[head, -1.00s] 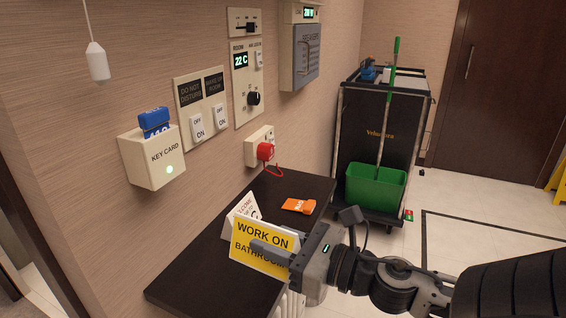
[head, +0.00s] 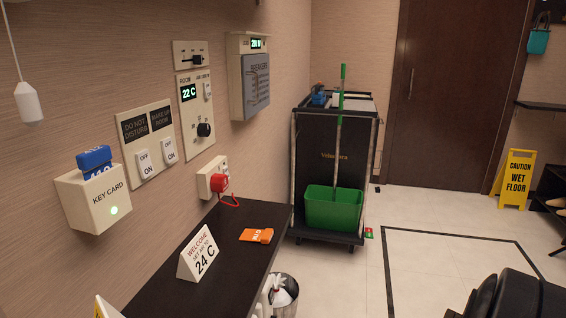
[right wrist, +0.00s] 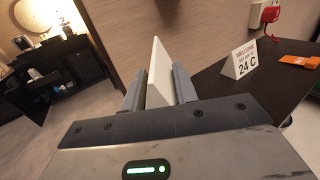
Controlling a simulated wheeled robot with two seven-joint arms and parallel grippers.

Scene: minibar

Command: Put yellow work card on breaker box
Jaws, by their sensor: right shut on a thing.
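My right gripper (right wrist: 157,88) is shut on the work card (right wrist: 160,72). In the right wrist view the card is seen nearly edge-on as a pale upright panel between the two fingers; its printing is hidden. In the head view only a small white and yellow corner of the card (head: 104,308) shows at the bottom left, and the right gripper is out of that picture. The breaker box (head: 250,80) is on the wall above and beyond the counter, with a grey door and a lit green display on top. My left gripper is in neither view.
The dark counter (head: 185,285) bears a white "24 C" welcome card (head: 199,254) and an orange packet (head: 256,235). A red plug (head: 221,182), switches and a key card holder (head: 94,197) are on the wall. A cart with a green bucket (head: 334,208) stands beyond the counter.

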